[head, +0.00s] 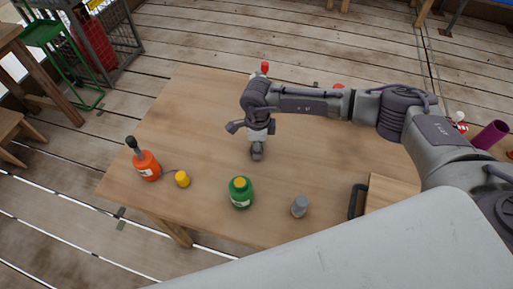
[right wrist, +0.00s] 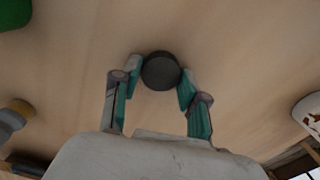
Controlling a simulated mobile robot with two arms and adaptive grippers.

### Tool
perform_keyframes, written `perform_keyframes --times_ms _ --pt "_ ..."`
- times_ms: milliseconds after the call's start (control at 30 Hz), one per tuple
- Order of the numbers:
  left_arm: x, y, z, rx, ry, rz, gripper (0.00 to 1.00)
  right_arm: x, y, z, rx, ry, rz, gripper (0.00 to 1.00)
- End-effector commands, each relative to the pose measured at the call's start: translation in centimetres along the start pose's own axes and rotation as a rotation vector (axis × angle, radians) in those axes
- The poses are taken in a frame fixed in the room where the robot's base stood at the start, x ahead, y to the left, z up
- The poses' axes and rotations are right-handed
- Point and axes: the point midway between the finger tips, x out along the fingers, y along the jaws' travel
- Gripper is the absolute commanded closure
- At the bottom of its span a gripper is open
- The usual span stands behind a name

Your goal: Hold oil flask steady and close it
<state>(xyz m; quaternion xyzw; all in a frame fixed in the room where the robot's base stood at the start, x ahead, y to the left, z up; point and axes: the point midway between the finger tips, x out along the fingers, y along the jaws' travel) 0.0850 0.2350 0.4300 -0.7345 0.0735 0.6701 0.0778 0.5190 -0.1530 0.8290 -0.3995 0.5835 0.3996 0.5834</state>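My right gripper (head: 257,152) points down over the middle of the wooden table. In the right wrist view its fingers (right wrist: 160,80) sit on both sides of a dark round cap-like piece (right wrist: 160,71) and appear to touch it. A squat green flask (head: 240,194) with a pale yellowish top stands upright near the table's front edge, in front of the gripper. An orange bottle (head: 147,166) with a dark spout stands at the left. I cannot tell for certain which is the oil flask. My left gripper is not in view.
A small yellow-topped piece (head: 182,179) stands beside the orange bottle. A grey cylinder (head: 300,206) stands right of the green flask. A wooden board with a dark handle (head: 357,201) lies at the right. The table's (head: 190,100) back left is clear.

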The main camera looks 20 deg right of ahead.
Motion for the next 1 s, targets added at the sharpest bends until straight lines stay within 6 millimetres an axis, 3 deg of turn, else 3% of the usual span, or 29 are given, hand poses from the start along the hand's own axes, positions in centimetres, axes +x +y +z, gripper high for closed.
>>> perform_keyframes --times_ms 67,467,633,767,1000 --pt "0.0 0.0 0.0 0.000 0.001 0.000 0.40 0.0 0.0 0.0 0.000 0.000 0.000 0.74" --pt "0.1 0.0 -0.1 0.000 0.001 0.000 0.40 -0.3 0.0 0.0 0.000 0.000 -0.001 0.75" --pt "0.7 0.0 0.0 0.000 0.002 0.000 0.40 -1.7 -0.1 0.0 -0.001 -0.002 -0.003 0.75" --pt "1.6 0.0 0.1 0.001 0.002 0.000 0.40 -4.0 -0.1 0.0 -0.001 -0.004 -0.005 0.75" --pt "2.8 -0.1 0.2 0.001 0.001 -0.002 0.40 -7.1 0.6 -5.7 0.004 0.000 -0.003 0.75"
